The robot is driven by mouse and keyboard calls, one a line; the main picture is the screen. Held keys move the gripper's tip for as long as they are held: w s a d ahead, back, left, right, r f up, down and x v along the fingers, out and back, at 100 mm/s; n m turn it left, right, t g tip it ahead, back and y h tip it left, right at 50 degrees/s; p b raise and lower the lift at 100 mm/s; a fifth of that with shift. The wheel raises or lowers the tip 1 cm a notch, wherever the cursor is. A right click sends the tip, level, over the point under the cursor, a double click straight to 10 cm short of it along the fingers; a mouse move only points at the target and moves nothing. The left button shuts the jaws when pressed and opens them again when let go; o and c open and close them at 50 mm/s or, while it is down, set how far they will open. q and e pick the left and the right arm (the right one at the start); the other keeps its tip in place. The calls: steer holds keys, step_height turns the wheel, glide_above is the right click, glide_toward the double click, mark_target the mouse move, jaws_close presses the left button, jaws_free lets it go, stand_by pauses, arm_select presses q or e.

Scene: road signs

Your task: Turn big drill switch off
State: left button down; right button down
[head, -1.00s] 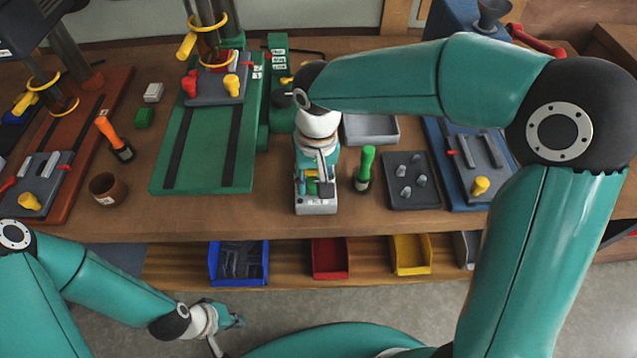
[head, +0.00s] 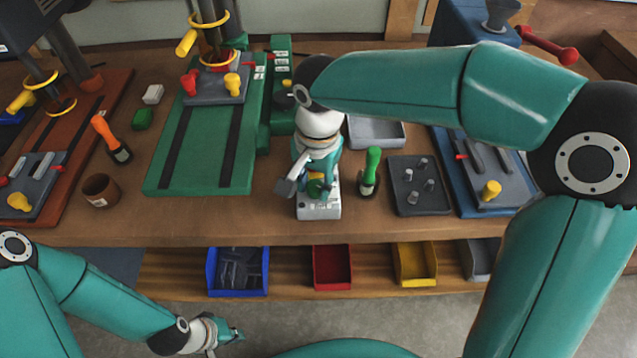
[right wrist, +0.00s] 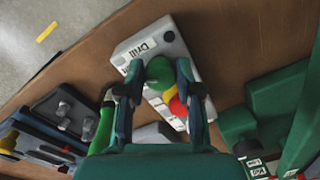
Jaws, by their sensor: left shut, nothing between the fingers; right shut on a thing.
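A pale grey switch box (head: 320,211), with a label reading "Drill", lies near the table's front edge. It also shows in the right wrist view (right wrist: 173,37). On it are a round green knob (right wrist: 159,69), a yellow part (right wrist: 169,94) and a red knob (right wrist: 178,106). My right gripper (right wrist: 158,72) is over the box with its fingers on either side of the green knob, shut on it. In the head view my right gripper (head: 318,183) partly covers the knobs. My left gripper (head: 235,335) is shut and empty, low in front of the table.
A green drill press base (head: 205,150) stands left of the box. A green-handled tool (head: 371,172) stands close on the right, beside a dark tray (head: 418,185) with grey pieces. Blue (head: 238,290), red (head: 332,268) and yellow (head: 415,265) bins sit below the tabletop.

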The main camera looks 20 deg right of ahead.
mark_target(318, 188)
steer(key=shift+d, duration=0.15)
steer(key=c, duration=0.8)
jaws_free()
steer(key=shift+o, duration=0.2)
steer(key=shift+r, duration=0.1)
steer(key=shift+w+r, duration=0.1)
steer(key=shift+r, duration=0.2)
step_height(318, 188, up, 11)
steer(key=shift+s+d, duration=0.15)
steer(key=shift+s, duration=0.1)
